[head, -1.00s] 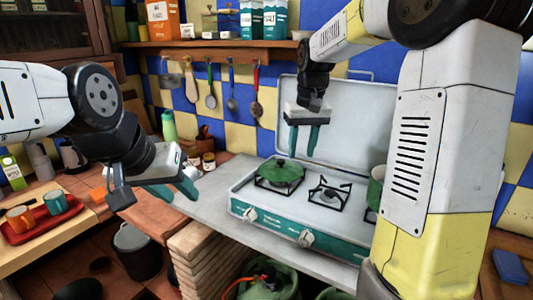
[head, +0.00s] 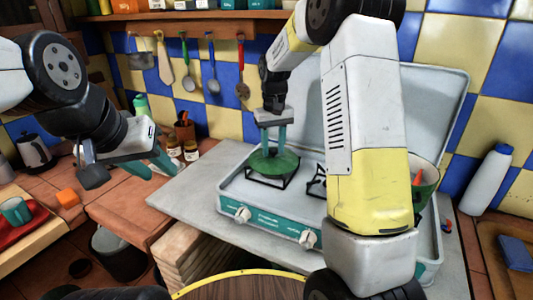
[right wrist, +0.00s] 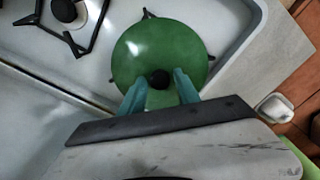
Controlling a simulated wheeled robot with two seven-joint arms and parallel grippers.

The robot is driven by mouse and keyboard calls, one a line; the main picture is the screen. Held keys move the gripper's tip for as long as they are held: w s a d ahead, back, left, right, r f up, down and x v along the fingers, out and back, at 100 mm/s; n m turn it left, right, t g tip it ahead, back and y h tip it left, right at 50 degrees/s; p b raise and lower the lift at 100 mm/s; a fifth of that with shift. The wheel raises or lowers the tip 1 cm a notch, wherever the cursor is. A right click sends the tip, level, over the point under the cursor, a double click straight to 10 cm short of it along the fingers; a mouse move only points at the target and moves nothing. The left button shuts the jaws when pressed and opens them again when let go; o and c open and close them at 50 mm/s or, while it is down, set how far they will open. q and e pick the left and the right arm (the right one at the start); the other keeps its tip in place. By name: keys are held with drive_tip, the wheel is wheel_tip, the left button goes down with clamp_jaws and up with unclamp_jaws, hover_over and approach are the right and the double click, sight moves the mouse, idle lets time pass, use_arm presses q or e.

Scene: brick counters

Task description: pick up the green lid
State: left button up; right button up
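The green lid (head: 287,164) lies on the left burner of the camping stove (head: 268,218). In the right wrist view the round lid (right wrist: 150,45) shows from above, with a small black knob (right wrist: 160,79) at its middle. My right gripper (head: 272,149) points down at the lid. In the right wrist view its teal fingers (right wrist: 160,84) are apart, one on each side of the knob, with gaps showing. My left gripper (head: 157,170) is open and empty, out to the left above the brick counter, away from the lid.
The stove's raised cover (head: 437,110) stands behind the burners. A green pot (head: 426,178) is partly hidden by my right arm. Small jars (head: 191,150) stand behind the worktop at left. Utensils hang on the wall.

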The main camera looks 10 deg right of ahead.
drive_tip(key=shift+f, duration=0.4)
drive_tip(key=shift+c, duration=0.5)
drive_tip(key=c, duration=0.7)
clamp_jaws()
drive_tip(key=shift+r, duration=0.1)
